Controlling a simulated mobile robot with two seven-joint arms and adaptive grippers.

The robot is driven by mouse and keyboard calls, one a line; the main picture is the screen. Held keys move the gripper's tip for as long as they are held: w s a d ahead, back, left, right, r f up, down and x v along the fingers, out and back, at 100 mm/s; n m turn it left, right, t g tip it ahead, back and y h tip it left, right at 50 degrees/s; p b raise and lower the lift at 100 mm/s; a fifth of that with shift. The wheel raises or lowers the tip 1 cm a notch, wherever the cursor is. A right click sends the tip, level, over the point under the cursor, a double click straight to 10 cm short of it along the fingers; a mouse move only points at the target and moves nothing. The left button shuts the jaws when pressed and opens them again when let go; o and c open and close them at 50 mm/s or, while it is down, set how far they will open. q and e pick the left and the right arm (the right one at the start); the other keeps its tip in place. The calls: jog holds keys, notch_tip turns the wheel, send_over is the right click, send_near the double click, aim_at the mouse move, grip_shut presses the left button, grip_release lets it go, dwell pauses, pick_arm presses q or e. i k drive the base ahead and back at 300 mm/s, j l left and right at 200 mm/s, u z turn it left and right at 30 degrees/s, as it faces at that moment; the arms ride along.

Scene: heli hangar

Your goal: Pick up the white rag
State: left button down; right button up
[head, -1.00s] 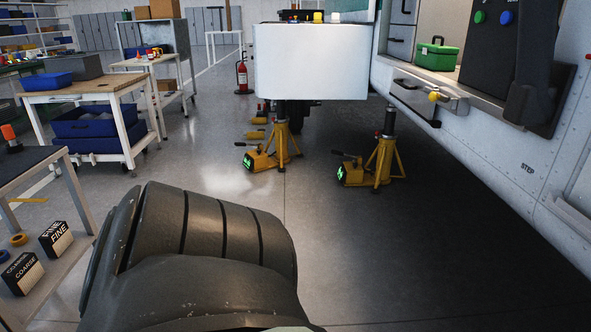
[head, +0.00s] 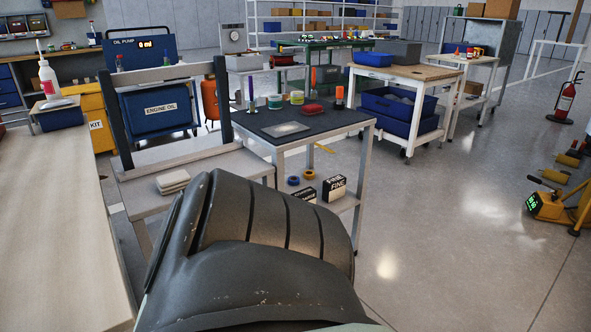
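A folded white cloth (head: 173,182), which looks like the white rag, lies on the grey bench (head: 150,201) left of centre, near its front edge. It is small in the head view, and a dark part of my own body covers some of the bench just right of it. A flat pale grey piece (head: 287,129) lies on the dark-topped table; I cannot tell what it is. Neither of my grippers shows in the head view.
The dark-topped table (head: 345,119) holds several cans and bottles. A pale wooden worktop (head: 55,235) fills the left. A dark upright frame (head: 222,97) rises from the grey bench. A blue oil pump cart (head: 160,110) stands behind. Open floor (head: 440,220) lies right.

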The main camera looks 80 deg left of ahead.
aim_at(172, 182)
jog(key=u, duration=3.65)
jog(key=l+u, duration=0.2)
jog(key=u, duration=0.3)
jog(key=l+u, duration=0.2)
jog(key=u, duration=0.3)
jog(key=l+u, duration=0.2)
jog(key=u, duration=0.3)
jog(key=k+l+u, duration=0.25)
jog(key=l+u, duration=0.15)
jog(key=k+l+u, duration=0.4)
jog(key=i+l, duration=0.05)
